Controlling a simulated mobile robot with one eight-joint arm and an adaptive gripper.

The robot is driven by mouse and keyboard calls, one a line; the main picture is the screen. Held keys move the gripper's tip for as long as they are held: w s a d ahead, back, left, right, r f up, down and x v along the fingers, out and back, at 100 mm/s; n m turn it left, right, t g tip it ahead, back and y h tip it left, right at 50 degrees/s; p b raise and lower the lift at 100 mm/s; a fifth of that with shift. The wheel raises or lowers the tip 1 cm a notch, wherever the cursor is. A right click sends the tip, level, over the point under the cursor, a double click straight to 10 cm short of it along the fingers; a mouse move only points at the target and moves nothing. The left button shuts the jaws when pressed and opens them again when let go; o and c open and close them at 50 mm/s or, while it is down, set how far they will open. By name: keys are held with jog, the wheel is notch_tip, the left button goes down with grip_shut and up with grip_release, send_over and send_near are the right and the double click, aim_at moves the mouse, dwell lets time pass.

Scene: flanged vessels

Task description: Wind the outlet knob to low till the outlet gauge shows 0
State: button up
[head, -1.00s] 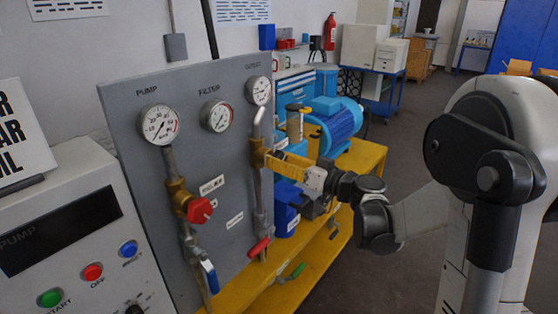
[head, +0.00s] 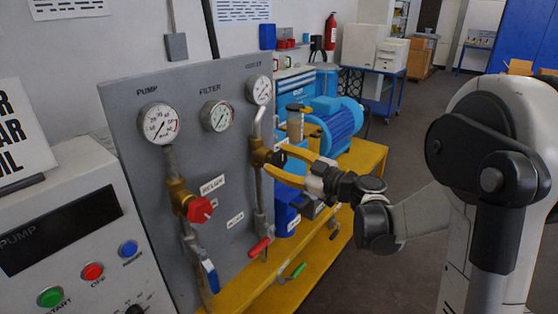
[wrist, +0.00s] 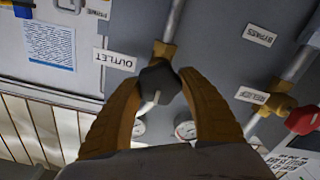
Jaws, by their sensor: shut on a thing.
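The outlet knob is black with a white pointer line (wrist: 159,88) and sits on a brass valve body (wrist: 164,52) on the grey panel. My gripper (wrist: 162,78) is shut on this knob, one yellow finger on each side. In the head view my gripper (head: 279,157) reaches the outlet pipe from the right, with a bit of the black knob between its fingers. The outlet gauge (head: 259,91) is a white dial at the top of that pipe. It is seen at a slant and its needle is too small to read.
The pump gauge (head: 159,124) and filter gauge (head: 216,116) are to the left on the panel (head: 135,98). A red knob (head: 201,210), a blue lever (head: 209,276) and a red lever (head: 259,247) stick out nearby. A yellow bench (head: 362,160) with a blue motor (head: 339,122) stands behind.

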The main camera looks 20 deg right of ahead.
jog(key=shift+r, duration=0.1)
dwell(0.3)
jog(key=o, duration=1.2)
jog(key=v, duration=1.2)
jog(key=shift+a, duration=0.1)
